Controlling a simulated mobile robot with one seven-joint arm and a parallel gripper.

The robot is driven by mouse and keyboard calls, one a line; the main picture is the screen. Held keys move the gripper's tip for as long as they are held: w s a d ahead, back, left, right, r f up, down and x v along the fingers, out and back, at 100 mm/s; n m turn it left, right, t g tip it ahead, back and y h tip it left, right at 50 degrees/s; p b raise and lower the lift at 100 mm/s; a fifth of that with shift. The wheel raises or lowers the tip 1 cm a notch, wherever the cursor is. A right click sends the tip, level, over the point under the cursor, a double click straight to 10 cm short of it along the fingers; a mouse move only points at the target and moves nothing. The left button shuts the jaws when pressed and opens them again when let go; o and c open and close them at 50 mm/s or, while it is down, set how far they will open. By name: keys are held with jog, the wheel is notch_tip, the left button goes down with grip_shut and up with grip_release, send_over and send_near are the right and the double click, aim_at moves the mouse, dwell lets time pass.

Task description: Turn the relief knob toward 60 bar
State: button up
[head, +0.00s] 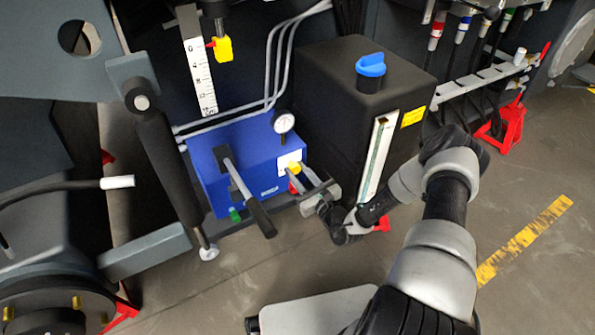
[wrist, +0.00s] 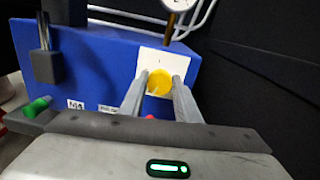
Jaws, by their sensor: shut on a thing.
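The relief knob (wrist: 160,83) is a round yellow knob on a white plate on the front of the blue pump block (wrist: 105,65). In the head view the yellow knob (head: 294,168) shows at the block's right side. My gripper (wrist: 158,88) has one finger on each side of the knob and is shut on it; the gripper (head: 302,182) also shows in the head view. A round gauge (head: 284,121) stands on top of the block; its reading is too small to tell. The scale marks on the white plate (wrist: 149,62) cannot be read.
A black tank (head: 345,85) with a blue cap (head: 371,65) stands right of the block, close to my arm. A lever with a black grip (head: 260,215) sticks out in front of the block. A green knob (wrist: 37,106) sits low on the left.

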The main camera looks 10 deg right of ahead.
jog(key=m+p, duration=0.1)
jog(key=m, duration=0.3)
jog(key=shift+m, duration=0.3)
jog(key=m+p, duration=0.1)
jog(key=m, duration=0.2)
jog(key=shift+m, duration=0.4)
jog(key=m, duration=0.4)
jog(key=shift+f+p, duration=0.1)
jog(key=shift+p, duration=0.3)
jog(key=shift+m+h, duration=0.3)
jog(key=shift+m, duration=1.8)
jog(key=shift+s, duration=0.1)
jog(key=o, duration=1)
jog(key=shift+o, duration=0.2)
jog(key=shift+d, duration=0.1)
